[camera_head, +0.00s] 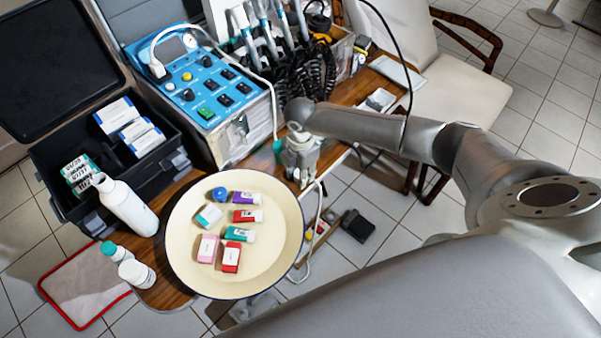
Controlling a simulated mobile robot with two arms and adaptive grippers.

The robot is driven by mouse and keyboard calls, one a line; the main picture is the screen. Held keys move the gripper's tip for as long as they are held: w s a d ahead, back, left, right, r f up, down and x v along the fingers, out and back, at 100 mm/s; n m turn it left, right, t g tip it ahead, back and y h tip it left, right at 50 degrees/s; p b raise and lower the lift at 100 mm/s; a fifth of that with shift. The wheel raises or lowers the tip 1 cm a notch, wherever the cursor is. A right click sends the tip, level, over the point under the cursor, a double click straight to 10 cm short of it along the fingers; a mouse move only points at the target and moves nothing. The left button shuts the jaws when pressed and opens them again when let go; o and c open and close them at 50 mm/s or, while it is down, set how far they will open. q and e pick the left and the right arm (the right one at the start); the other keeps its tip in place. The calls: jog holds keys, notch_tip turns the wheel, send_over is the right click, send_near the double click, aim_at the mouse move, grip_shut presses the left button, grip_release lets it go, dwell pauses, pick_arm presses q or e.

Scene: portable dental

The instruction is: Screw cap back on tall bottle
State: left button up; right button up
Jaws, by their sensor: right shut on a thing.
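The tall white bottle (128,208) stands at the left between the black case and the round tray, leaning in the picture. I see no coloured cap on its narrow neck. A small round blue cap (220,194) lies on the cream round tray (185,260), near its upper left. My right gripper (301,178) points down just beyond the tray's upper right rim, far from the tall bottle. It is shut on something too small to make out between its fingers. A teal item (278,147) shows beside it; I cannot tell whether they touch. My left gripper is not in view.
Several small labelled boxes lie on the tray, including a red one (231,257). A black case (60,203) and a blue-topped dental unit (206,88) stand behind. Cables hang near my right gripper.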

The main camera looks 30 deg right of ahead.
jog(key=shift+r, duration=0.5)
notch_tip(320, 180, up, 2)
jog(key=shift+s+r, duration=0.1)
jog(key=shift+r, duration=0.1)
jog(key=s+a+r, duration=0.2)
jog(key=s+r, duration=0.7)
jog(key=s, duration=0.4)
jog(key=shift+s+r+b, duration=0.25)
jog(key=shift+s+b, duration=0.05)
jog(key=shift+b, duration=0.05)
jog(key=shift+r, duration=0.1)
